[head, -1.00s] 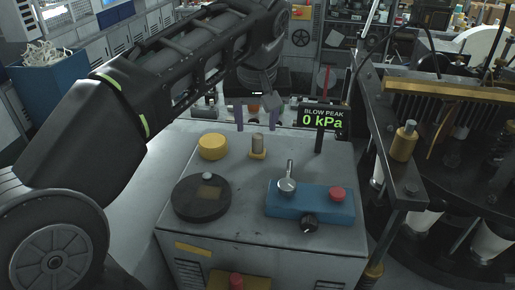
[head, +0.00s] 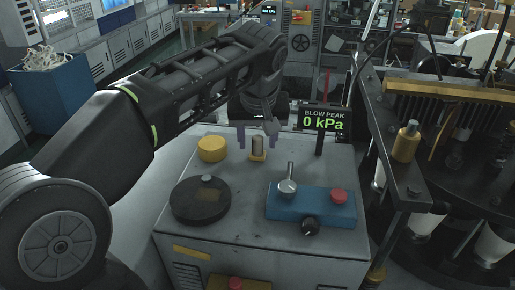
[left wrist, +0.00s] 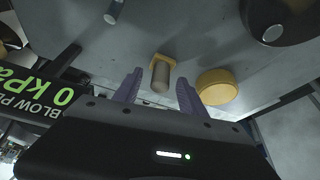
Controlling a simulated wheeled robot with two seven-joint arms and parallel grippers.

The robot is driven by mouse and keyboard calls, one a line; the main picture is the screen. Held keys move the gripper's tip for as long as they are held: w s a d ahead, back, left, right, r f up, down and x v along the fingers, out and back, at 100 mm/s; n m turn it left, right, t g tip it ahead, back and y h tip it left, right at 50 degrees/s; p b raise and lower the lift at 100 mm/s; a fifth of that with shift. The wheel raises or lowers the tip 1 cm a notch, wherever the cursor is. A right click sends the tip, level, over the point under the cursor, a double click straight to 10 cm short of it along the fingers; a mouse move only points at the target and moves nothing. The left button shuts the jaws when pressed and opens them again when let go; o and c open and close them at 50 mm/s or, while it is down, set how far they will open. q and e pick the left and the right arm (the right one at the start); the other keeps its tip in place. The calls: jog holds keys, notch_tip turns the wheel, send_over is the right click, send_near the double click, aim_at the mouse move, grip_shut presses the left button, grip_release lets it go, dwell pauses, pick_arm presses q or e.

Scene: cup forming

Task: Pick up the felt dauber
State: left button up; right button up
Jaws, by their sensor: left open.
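The felt dauber (head: 257,145) is a small upright beige-grey cylinder with a yellow base, standing on top of the grey cabinet (head: 240,238). It also shows in the left wrist view (left wrist: 160,77), with its yellow base farther from the gripper. My left gripper (head: 258,138) is open, with its purple fingers on either side of the dauber in the head view. In the left wrist view the two fingers (left wrist: 160,88) flank the dauber's grey end, with visible gaps on both sides. I see no contact. My right gripper is not in view.
A yellow round tin (head: 212,149) stands close to the left of the dauber. A black disc (head: 200,203) and a blue control box (head: 310,205) with a lever and red button sit nearer. The blow peak sign (head: 325,121) stands to the right. Dark machinery fills the right side.

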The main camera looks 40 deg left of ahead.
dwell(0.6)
pick_arm(q)
grip_shut()
dwell(0.3)
